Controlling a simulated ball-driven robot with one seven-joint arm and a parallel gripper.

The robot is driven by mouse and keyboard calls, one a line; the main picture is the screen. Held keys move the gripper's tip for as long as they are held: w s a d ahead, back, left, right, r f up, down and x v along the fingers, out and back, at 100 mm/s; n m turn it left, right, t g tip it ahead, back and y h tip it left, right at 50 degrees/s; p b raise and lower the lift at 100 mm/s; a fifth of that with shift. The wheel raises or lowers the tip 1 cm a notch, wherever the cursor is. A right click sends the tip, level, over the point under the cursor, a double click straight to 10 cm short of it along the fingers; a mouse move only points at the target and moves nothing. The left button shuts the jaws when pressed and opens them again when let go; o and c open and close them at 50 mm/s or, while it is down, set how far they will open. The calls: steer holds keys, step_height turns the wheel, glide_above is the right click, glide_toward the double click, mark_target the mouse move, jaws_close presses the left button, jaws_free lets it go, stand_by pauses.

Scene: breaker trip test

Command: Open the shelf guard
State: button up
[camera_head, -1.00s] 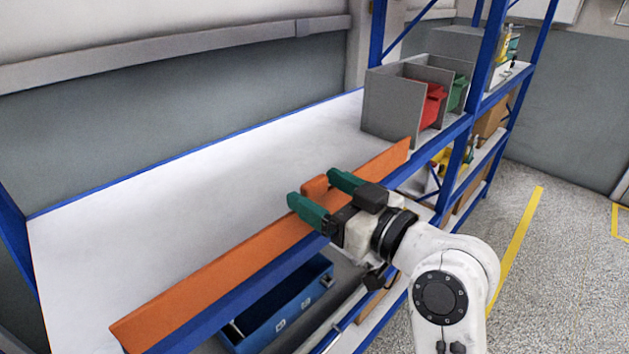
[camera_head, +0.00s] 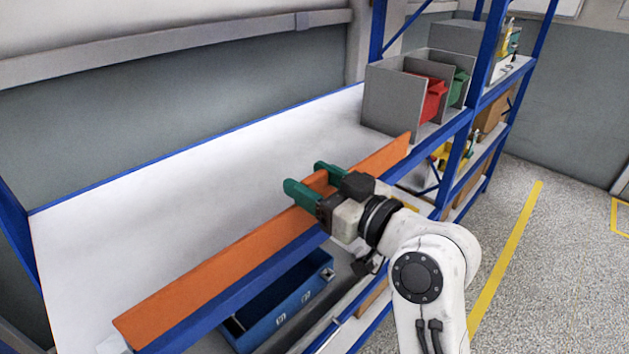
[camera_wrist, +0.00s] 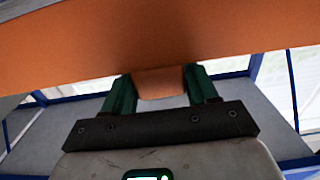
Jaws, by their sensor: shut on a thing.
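The orange shelf guard (camera_head: 225,264) runs along the front edge of the blue-framed shelf and stands up from it as a long upright strip. It also fills the upper part of the wrist view (camera_wrist: 160,45). My gripper (camera_head: 316,182) is at the guard's upper edge, right of its middle. Its green fingers are shut on the guard's orange handle tab (camera_wrist: 160,83), one finger on each side. In the head view the fingers and gripper body mostly hide the tab.
The white shelf top (camera_head: 190,190) behind the guard is bare. A grey divided bin (camera_head: 392,100) with red and green bins stands at its right end. A blue crate (camera_head: 285,305) sits on the level below. Blue uprights (camera_head: 487,50) stand to the right.

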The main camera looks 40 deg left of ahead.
steer(key=c, duration=0.6)
steer(key=shift+o, duration=0.2)
steer(key=shift+f, duration=0.1)
steer(key=shift+d+f+b, duration=0.1)
steer(key=shift+b, duration=0.4)
